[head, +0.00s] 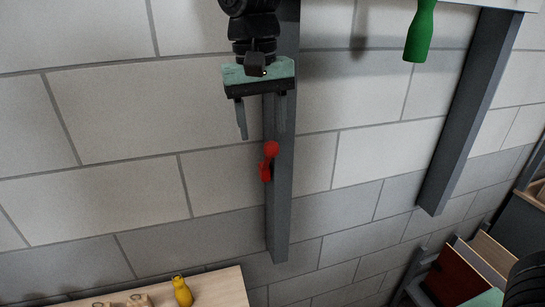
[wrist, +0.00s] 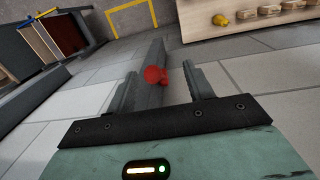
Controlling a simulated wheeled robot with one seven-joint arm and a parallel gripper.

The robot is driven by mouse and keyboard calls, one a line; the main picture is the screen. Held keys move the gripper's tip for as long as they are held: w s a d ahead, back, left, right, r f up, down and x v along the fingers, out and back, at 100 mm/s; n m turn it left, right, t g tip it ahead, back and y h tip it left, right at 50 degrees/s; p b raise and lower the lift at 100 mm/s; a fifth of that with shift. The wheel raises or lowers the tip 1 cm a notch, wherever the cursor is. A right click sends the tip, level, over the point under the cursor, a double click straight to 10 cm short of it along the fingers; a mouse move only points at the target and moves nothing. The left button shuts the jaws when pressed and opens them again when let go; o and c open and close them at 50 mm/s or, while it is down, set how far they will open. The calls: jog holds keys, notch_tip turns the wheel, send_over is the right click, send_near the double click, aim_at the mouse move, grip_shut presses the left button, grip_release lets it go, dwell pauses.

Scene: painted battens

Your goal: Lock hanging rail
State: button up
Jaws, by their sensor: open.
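A long grey rail (head: 280,205) runs down the middle of the head view. A small red latch (head: 266,170) with a round knob sits on its left side, partway down. In the wrist view the red latch (wrist: 155,75) shows between the finger ends, with the rail (wrist: 154,52) behind it. My gripper (head: 261,134) is open and empty, just above the latch in the head view. Its right finger overlaps the rail in the picture. I cannot tell whether any finger touches the rail or the latch.
A second grey post (head: 465,120) stands at the right, with a green handle (head: 420,32) near its top. A wooden board (head: 225,290) at the lower left bears a yellow thing (head: 182,291). A dark red panel (head: 452,275) is at the lower right. Left of the rail looks clear.

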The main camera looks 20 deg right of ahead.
aim_at(273, 156)
jog(key=w+r, duration=0.1)
jog(key=w+d+r+m, duration=0.1)
jog(key=w, duration=0.1)
jog(key=shift+d+m, duration=0.2)
jog(key=shift+m, duration=0.1)
jog(key=f, duration=0.4)
jog(key=d+f, duration=0.1)
jog(key=f, duration=0.6)
jog(key=shift+s+d+f, duration=0.1)
jog(key=shift+d+f, duration=0.1)
jog(key=shift+f, duration=0.1)
grip_shut()
